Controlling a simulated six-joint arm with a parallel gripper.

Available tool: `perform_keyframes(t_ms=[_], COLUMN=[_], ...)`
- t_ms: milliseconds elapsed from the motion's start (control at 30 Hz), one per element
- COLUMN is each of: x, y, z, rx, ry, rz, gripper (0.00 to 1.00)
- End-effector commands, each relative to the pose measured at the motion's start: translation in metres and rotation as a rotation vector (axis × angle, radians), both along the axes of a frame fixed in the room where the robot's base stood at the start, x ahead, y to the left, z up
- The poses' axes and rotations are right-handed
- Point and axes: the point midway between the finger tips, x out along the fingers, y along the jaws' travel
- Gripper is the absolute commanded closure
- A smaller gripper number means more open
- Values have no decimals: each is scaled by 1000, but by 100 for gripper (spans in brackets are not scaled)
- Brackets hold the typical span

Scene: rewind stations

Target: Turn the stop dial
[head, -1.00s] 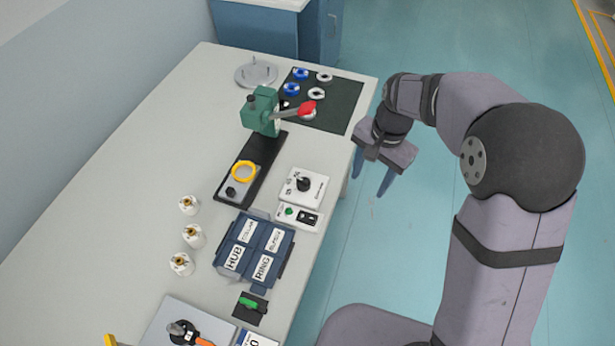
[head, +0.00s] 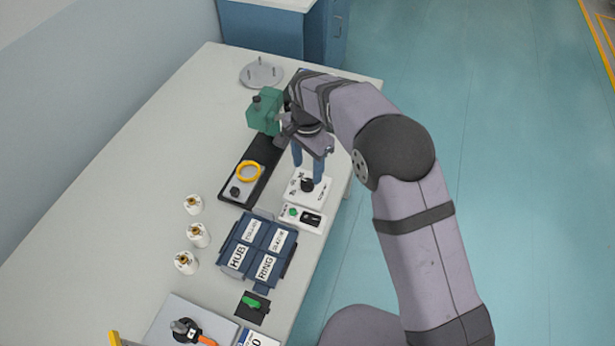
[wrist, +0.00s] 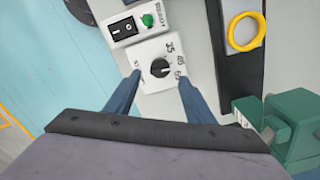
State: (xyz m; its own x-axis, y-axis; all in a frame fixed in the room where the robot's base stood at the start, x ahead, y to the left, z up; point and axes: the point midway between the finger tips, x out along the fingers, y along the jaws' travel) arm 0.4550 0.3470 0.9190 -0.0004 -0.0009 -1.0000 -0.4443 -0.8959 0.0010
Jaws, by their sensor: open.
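The stop dial is a black knob (wrist: 160,68) on a white box with printed numbers (wrist: 152,46). In the head view the knob (head: 307,185) shows near the table's right edge, partly behind a finger. My gripper (head: 308,174) is open above the box, with its two blue fingers pointing down. In the wrist view my gripper (wrist: 160,90) has one finger on each side of the knob, apart from it. The fingers appear to be above the knob; I cannot tell the exact height.
A switch box with a green button (head: 292,212) sits beside the dial box. A green press (head: 264,112) and a yellow ring (head: 248,164) on its black base stand to the left. Blue labelled bins (head: 243,225) lie nearer. The table's left side is mostly clear.

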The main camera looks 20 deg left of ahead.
Motion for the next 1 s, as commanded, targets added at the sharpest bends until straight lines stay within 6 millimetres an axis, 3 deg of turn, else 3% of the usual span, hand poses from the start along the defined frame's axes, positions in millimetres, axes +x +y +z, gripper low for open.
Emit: perform_keyframes(t_ms=[400,833,1000], x=[0,0,0], y=[-1,0,0], z=[-48,-58,-57], rx=[0,1,1], ry=[1,0,0], rz=[0,0,0], gripper=[51,51,90])
